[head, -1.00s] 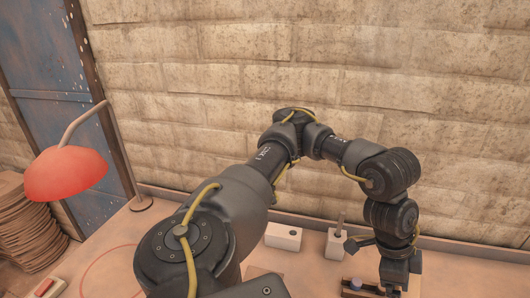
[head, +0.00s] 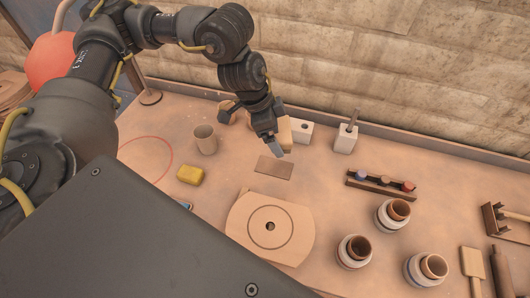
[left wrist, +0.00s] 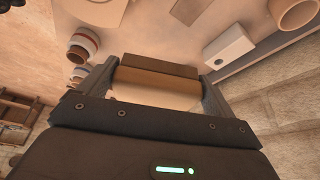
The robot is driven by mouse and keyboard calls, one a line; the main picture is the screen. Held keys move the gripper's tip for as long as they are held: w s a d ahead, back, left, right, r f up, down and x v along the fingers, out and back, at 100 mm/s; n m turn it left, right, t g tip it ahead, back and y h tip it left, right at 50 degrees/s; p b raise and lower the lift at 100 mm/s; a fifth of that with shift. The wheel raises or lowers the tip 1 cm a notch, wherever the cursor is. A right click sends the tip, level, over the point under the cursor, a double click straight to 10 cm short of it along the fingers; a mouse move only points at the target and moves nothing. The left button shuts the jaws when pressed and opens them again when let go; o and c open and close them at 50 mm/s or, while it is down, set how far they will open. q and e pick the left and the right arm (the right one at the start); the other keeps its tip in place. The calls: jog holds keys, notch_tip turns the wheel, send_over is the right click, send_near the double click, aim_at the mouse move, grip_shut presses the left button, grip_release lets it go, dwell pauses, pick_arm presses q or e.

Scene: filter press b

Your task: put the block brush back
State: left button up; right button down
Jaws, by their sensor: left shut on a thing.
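My left gripper (head: 252,130) is above the back of the table, shut on a tan block with a brown strip, which I take to be the block brush (head: 286,133). In the left wrist view the brush (left wrist: 155,92) lies crosswise between the two fingers, brown strip on the far side. In the head view the near finger and wrist hide part of it. It appears raised clear of the table. A flat brown rectangle (head: 275,167) lies on the table just in front of the gripper. My right gripper is not in view.
A white block with a hole (head: 305,131) and a white holder with a dark handle (head: 346,140) stand close by at the back. A cup (head: 204,139), yellow sponge (head: 190,174), round-edged board (head: 240,222), bottle rack (head: 380,186) and several jars (head: 393,214) surround the table's middle.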

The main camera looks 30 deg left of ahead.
pick_arm(q)
jog(key=f+m+p, duration=0.1)
jog(key=p, duration=0.1)
jog(key=m+g+p, duration=0.1)
jog(key=p, duration=0.1)
jog(key=shift+w+a+f+m+h+p, duration=0.2)
jog(key=shift+a+f+m+h+p, duration=0.1)
jog(key=shift+a+f+h+p, duration=0.1)
jog(key=s+a+f+m+g+p, duration=0.2)
jog(key=s+a+f+m+p, duration=0.5)
jog(key=a+f, duration=0.25)
jog(key=shift+n, duration=0.6)
jog(key=w+d+f+b, duration=0.1)
jog(key=w+f+b, duration=0.2)
jog(key=w+b, duration=0.1)
jog(key=w+d+f+b, duration=0.2)
jog(key=w+f+b, duration=0.1)
jog(key=b, duration=0.3)
jog(key=w+d+f+b, duration=0.2)
jog(key=w+f+b, duration=0.1)
jog(key=w+b, duration=0.2)
jog(key=shift+w+d+f+b, duration=0.1)
jog(key=shift+w+f+b, duration=0.2)
jog(key=shift+w+f, duration=0.15)
jog(key=shift+w, duration=0.15)
